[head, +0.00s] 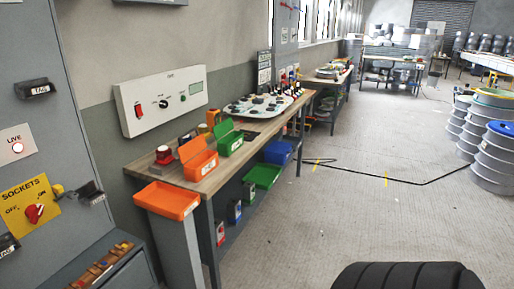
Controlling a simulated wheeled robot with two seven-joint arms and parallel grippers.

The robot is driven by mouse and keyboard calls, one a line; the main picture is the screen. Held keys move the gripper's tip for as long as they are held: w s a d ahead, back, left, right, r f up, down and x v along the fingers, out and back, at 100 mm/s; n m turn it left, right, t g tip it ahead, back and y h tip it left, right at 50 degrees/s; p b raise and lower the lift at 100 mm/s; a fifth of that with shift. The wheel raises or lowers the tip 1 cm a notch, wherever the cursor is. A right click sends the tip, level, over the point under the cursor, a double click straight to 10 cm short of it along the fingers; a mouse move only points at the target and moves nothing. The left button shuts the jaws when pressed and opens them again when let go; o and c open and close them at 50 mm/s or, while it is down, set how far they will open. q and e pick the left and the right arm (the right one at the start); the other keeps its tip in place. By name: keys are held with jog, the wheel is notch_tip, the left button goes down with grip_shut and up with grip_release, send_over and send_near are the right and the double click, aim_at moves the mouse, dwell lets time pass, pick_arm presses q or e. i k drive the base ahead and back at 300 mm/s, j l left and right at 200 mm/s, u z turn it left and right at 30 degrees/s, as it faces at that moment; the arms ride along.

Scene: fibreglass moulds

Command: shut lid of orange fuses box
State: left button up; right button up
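An orange box (203,166) stands on the wooden workbench (222,179) near its front-left end. Its orange lid (190,149) is raised and tilted up at the left side of the box, so the box is open. I cannot see any fuses inside or read the box's label. Neither of my grippers is in view.
A green box (232,147) with a raised lid stands just behind the orange one. An open orange tray (167,201) is at the bench's near end, with a grey cabinet (35,120) to the left. A black ribbed shape (408,276) is at bottom right. The floor (330,215) right of the bench is mostly clear.

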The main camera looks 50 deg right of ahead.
aim_at(187, 151)
jog(key=z, duration=1.3)
